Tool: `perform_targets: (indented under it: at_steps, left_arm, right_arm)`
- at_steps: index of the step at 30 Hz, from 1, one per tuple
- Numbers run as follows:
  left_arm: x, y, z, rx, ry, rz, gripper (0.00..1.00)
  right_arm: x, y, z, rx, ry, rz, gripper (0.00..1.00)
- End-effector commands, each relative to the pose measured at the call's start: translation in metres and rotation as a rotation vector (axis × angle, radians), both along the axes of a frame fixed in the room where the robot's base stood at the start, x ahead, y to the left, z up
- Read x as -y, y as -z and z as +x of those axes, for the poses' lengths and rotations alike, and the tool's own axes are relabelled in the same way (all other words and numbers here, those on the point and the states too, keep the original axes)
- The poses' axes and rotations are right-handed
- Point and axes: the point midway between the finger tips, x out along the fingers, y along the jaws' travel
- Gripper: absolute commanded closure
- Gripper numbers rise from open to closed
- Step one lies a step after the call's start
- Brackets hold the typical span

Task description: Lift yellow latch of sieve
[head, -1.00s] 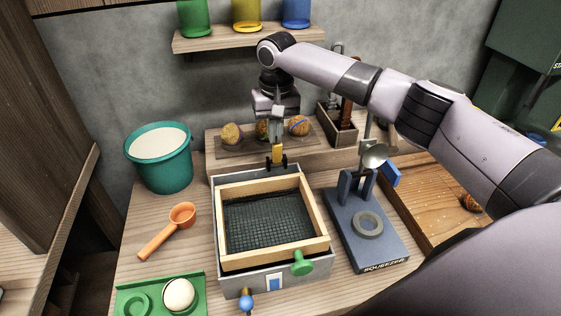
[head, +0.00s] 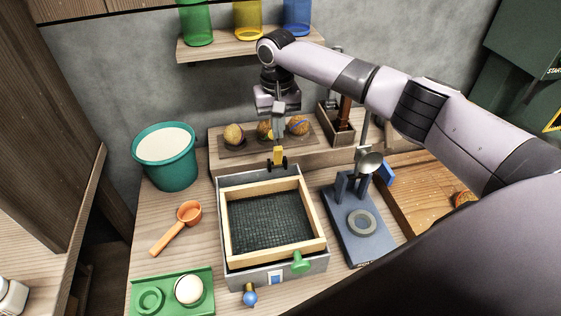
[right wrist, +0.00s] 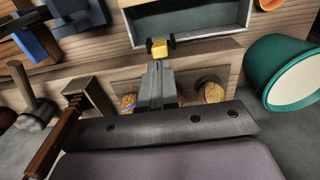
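The sieve (head: 228,222) is a wooden frame with dark mesh, seated in a grey metal box (head: 232,277) on the workbench. Its yellow latch (head: 278,156) stands upright at the middle of the back edge, between two black brackets. It also shows in the right wrist view (right wrist: 159,50), just past the fingertips. My right gripper (head: 277,137) points down just above and behind the latch, with its fingers (right wrist: 157,70) together and nothing seen between them. A small gap shows between tips and latch. My left gripper is not in view.
A blue squeezer (head: 345,240) stands right, an orange scoop (head: 178,225) and teal bucket (head: 165,178) left. Patterned balls (head: 234,134) sit on a raised ledge behind.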

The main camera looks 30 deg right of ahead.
Motion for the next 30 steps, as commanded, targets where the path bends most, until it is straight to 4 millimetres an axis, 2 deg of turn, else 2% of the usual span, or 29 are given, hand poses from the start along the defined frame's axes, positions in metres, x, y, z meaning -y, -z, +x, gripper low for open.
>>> perform_targets:
  at_steps: [8,24,30]
  left_arm:
    - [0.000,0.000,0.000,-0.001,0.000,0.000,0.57]
    - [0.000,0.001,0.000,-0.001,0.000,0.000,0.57]
    - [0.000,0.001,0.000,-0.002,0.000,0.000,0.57]
  right_arm:
    - [-0.002,-0.002,-0.007,0.000,-0.003,0.002,1.00]
    - [-0.018,-0.019,-0.069,0.001,-0.003,0.002,1.00]
    - [-0.020,-0.021,-0.078,0.001,0.000,0.001,1.00]
